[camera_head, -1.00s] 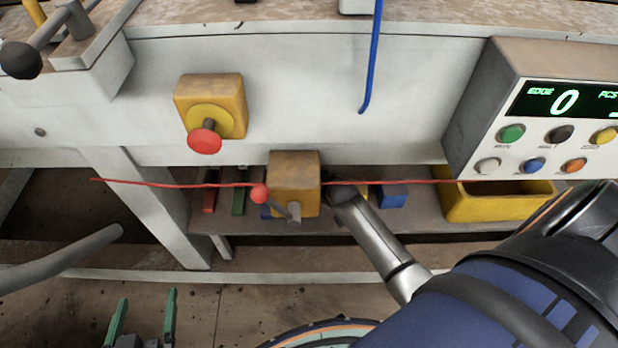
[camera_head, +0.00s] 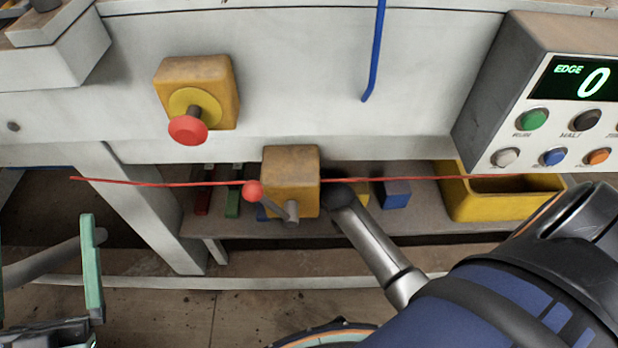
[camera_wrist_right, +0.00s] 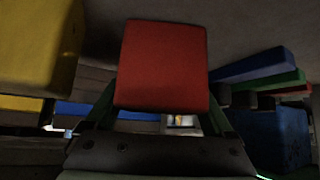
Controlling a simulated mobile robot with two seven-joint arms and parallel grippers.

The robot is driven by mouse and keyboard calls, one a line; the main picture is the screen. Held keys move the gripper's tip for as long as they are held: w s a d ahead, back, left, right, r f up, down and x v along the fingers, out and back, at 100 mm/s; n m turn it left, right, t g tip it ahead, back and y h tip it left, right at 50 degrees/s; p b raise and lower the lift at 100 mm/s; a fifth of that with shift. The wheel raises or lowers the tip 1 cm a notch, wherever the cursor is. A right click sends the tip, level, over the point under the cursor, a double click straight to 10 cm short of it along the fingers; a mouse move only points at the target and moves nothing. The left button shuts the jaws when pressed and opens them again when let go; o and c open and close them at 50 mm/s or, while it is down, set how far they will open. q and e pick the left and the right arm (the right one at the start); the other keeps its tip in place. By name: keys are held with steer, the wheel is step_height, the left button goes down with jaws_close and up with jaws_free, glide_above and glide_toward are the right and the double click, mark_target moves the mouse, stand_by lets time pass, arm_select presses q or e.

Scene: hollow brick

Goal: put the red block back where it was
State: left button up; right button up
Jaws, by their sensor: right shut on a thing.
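The red block (camera_wrist_right: 163,65) fills the middle of the right wrist view, between the green fingers of my right gripper (camera_wrist_right: 160,112). That gripper is shut on it. In the head view my right arm reaches down towards the low shelf (camera_head: 430,222) under the bench, and its gripper and the held block are hidden there. My left gripper (camera_head: 47,285) is at the lower left of the head view, empty, with its green fingers apart; it is partly cut off by the frame.
On the shelf are red (camera_head: 202,203), green (camera_head: 233,204) and blue (camera_head: 394,195) blocks and a yellow bin (camera_head: 500,206). A red cord (camera_head: 400,180) crosses in front, by a switch box with a red-knobbed lever (camera_head: 290,165). A yellow block (camera_wrist_right: 35,45) is close in the wrist view.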

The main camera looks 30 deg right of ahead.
arm_select(q)
steer(key=shift+s+d+r+m+h, duration=0.1)
steer(key=shift+s+r+m+h, duration=0.2)
steer(key=shift+r, duration=0.25)
arm_select(e)
steer(key=shift+f, duration=0.15)
steer(key=o, duration=1.4)
arm_select(q)
steer(key=shift+s+r, duration=0.1)
steer(key=shift+r, duration=0.05)
arm_select(e)
steer(key=shift+o, duration=0.2)
